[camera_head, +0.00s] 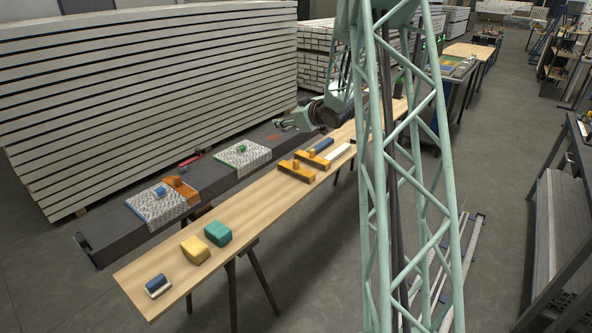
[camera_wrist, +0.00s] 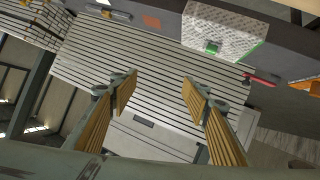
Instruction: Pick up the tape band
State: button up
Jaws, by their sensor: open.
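I cannot tell for certain which thing is the tape band. A small green piece (camera_head: 241,149) lies on a patterned white sheet (camera_head: 256,157) on the dark beam; the same green piece (camera_wrist: 212,47) and sheet (camera_wrist: 225,22) show at the top of the wrist view. A small blue piece (camera_head: 160,192) lies on a second patterned sheet (camera_head: 150,211), beside an orange block (camera_head: 181,187). My gripper (camera_head: 281,124) is above the beam, beyond the green piece. In the wrist view my gripper (camera_wrist: 161,80) is open, with nothing between its fingers.
A wooden plank table (camera_head: 165,270) beside the beam holds yellow (camera_head: 195,249) and teal (camera_head: 218,233) blocks, a blue-and-white brush-like thing (camera_head: 158,286) and orange-yellow tools (camera_head: 297,171). A red tool (camera_head: 191,159) lies at the beam's far edge. A stack of white panels (camera_head: 150,95) stands behind.

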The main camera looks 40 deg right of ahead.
jog(key=s+d+f+t+y, duration=0.1)
jog(key=d+f, duration=0.3)
jog(key=f, duration=0.3)
jog(key=s+d+f+t+y, duration=0.1)
jog(key=d+f, duration=0.2)
jog(key=f, duration=0.4)
jog(key=t+y+b, duration=0.1)
jog(key=t+y, duration=0.1)
jog(key=y, duration=0.1)
send_near(298, 167)
jog(key=a+v, duration=0.1)
jog(key=v, duration=0.2)
jog(key=shift+d+f, duration=0.3)
jog(key=shift+d, duration=0.2)
jog(key=shift+w, duration=0.2)
jog(key=b+x, duration=0.1)
jog(key=x, duration=0.7)
jog(key=shift+r, duration=0.1)
jog(key=shift+w+a, duration=0.1)
jog(key=shift+w, duration=0.1)
jog(key=shift+w, duration=0.1)
jog(key=shift+r+b+x, duration=0.1)
jog(key=shift+b+x, duration=0.25)
jog(key=shift+x, duration=0.9)
jog(key=shift+r+b+x, duration=0.15)
jog(key=shift+b+x, duration=0.2)
jog(key=shift+x, duration=0.85)
jog(key=shift+a, duration=0.1)
